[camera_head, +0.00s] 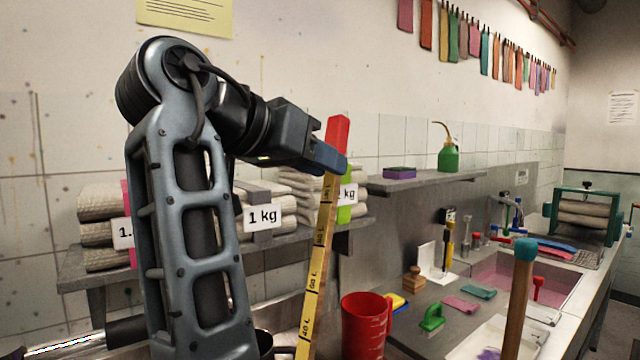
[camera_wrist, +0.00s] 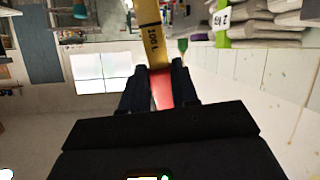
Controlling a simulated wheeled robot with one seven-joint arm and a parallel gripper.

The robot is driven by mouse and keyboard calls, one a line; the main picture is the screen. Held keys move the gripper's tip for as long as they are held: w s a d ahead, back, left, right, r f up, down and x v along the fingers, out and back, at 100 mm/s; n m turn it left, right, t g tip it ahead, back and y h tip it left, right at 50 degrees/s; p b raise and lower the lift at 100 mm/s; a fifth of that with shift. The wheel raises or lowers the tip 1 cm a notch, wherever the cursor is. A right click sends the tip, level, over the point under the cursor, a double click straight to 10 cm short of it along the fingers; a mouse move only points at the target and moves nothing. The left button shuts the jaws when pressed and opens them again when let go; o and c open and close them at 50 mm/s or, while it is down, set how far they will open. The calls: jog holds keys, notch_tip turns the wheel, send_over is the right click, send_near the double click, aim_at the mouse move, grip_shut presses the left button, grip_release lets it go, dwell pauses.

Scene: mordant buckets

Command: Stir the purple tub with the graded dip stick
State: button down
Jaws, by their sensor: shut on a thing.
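My gripper (camera_head: 333,160) is shut on the graded dip stick (camera_head: 317,250), close below its red top end. The stick is yellow with black litre marks and hangs nearly upright, leaning a little. Its lower end runs out of the bottom of the head view, so I cannot see what it is over or in. In the wrist view my gripper (camera_wrist: 160,75) holds the stick (camera_wrist: 150,35), with the red end between the fingers. No purple tub can be made out in either view.
A red jug (camera_head: 365,325) stands close right of the stick. A shelf (camera_head: 350,228) with folded cloth stacks is behind my arm. A wooden stick with a teal top (camera_head: 525,250) rises at the front right. A sink (camera_head: 520,275) lies beyond the cluttered counter.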

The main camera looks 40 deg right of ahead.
aim_at(322, 200)
jog(key=shift+r, duration=2.85)
notch_tip(322, 200, down, 11)
jog(key=shift+f, duration=0.1)
jog(key=shift+r, duration=0.2)
